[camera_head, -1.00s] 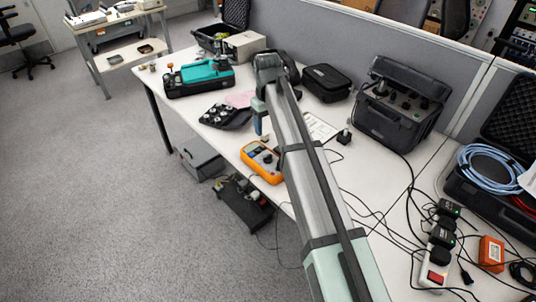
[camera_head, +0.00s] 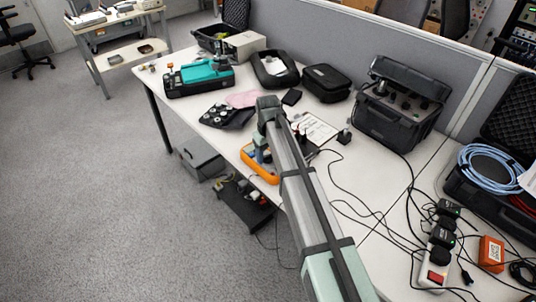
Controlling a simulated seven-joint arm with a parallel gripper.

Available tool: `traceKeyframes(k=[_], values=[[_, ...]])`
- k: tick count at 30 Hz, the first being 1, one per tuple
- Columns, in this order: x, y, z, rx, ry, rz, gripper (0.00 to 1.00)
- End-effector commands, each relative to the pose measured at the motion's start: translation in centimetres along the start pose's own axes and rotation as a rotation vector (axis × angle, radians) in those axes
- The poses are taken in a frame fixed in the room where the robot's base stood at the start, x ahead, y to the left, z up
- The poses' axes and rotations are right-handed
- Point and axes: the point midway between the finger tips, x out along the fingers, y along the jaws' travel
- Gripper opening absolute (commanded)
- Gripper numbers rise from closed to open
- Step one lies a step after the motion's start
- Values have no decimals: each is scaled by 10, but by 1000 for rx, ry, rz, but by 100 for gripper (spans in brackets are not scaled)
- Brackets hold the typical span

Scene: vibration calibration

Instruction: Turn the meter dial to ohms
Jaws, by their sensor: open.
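The orange multimeter (camera_head: 247,157) lies on the white table near its front edge, in the middle of the head view. My arm reaches over it from the lower right, and my gripper (camera_head: 261,156) is over the meter, pointing down. The gripper is open, with a blue part showing at its fingers. The meter's dial and most of its face are hidden behind the gripper and arm. I cannot tell whether the fingers touch the dial.
A black tray of small parts (camera_head: 226,116), a teal and black device (camera_head: 200,76), black cases (camera_head: 327,83) and a large black instrument (camera_head: 398,108) stand behind. Cables and a power strip (camera_head: 437,262) cover the right side.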

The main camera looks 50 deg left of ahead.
Motion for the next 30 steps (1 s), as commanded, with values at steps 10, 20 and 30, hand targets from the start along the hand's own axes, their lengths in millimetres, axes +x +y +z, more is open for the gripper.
traceKeyframes(k=[10, 20, 30], values=[[5, 0, 0, 0, 0, 0, 63], [5, 0, 0, 0, 0, 0, 37], [5, 0, 0, 0, 0, 0, 8]])
